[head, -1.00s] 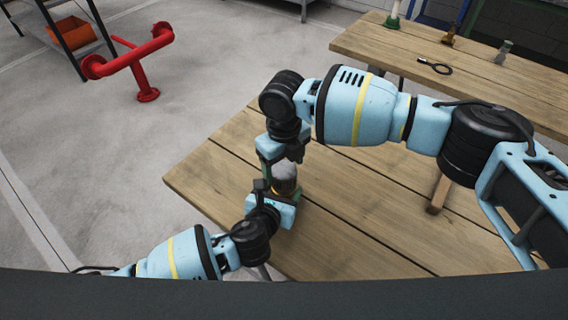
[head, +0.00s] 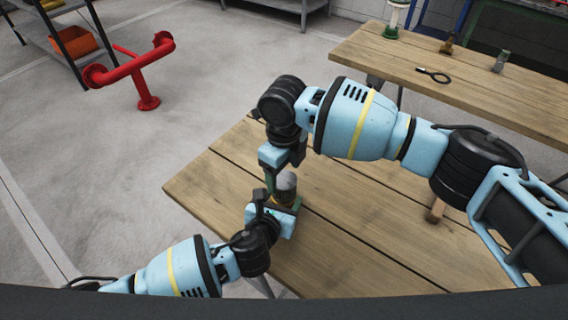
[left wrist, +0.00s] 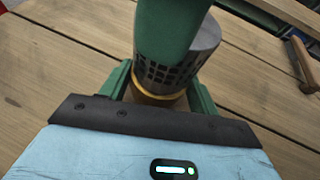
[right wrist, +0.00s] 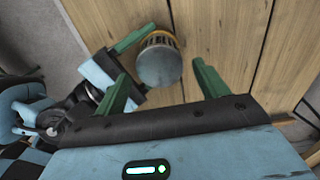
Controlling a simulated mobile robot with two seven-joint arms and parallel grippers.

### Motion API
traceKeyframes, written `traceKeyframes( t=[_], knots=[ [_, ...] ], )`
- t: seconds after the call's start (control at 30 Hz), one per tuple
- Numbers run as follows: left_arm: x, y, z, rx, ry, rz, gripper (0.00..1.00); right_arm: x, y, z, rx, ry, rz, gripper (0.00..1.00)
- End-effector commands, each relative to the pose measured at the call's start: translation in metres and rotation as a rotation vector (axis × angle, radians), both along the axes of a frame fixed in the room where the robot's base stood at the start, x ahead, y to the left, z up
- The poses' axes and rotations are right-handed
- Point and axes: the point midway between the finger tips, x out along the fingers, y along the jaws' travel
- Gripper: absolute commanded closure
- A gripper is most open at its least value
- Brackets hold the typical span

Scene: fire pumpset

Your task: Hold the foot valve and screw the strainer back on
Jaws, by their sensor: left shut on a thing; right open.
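The strainer (head: 287,183) is a grey cylinder with a perforated band, upright on top of the brass foot valve (left wrist: 150,98) above the wooden bench. In the left wrist view the strainer (left wrist: 182,68) meets the brass with no clear gap. My left gripper (head: 275,212) is shut on the foot valve, which its green fingers mostly hide. My right gripper (right wrist: 161,72) is open above the strainer. Its fingers stand on either side of the strainer's round grey end (right wrist: 158,66) with room between. One right finger (left wrist: 168,28) hides part of the strainer in the left wrist view.
The near bench (head: 340,230) is largely clear around the arms. A brown wooden handle (head: 437,209) lies under my right forearm. A second bench (head: 465,90) behind holds a black ring tool (head: 434,75) and small fittings. A red pipe stand (head: 140,75) is on the floor.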

Motion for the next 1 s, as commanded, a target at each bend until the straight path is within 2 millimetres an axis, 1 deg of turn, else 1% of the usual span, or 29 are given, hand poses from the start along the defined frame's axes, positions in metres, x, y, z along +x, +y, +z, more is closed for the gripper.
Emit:
traceKeyframes(
  t=[0.03, 0.2, 0.4, 0.57, 0.83, 1.0],
  knots=[
    [0.001, 0.0, 0.001, -0.001, -0.003, 0.001, 1.0, -0.001, 0.0, -0.008, -0.001, 0.002, -0.001, 0.27],
    [0.001, 0.0, 0.001, -0.001, -0.003, 0.001, 1.0, -0.001, 0.0, -0.033, 0.0, 0.003, 0.0, 0.27],
    [0.001, 0.0, 0.001, -0.001, -0.003, 0.001, 1.0, 0.0, 0.0, -0.053, 0.001, 0.001, -0.001, 0.27],
    [0.001, 0.0, 0.001, -0.001, -0.003, 0.001, 1.0, 0.0, 0.0, -0.059, 0.0, 0.0, 0.0, 0.27],
    [0.001, 0.0, 0.001, -0.001, -0.003, 0.001, 1.0, 0.0, 0.0, -0.059, 0.0, 0.0, 0.0, 0.27],
    [0.001, 0.0, 0.001, -0.001, -0.003, 0.001, 1.0, 0.0, 0.0, -0.059, 0.0, 0.0, -0.001, 0.49]
  ],
)
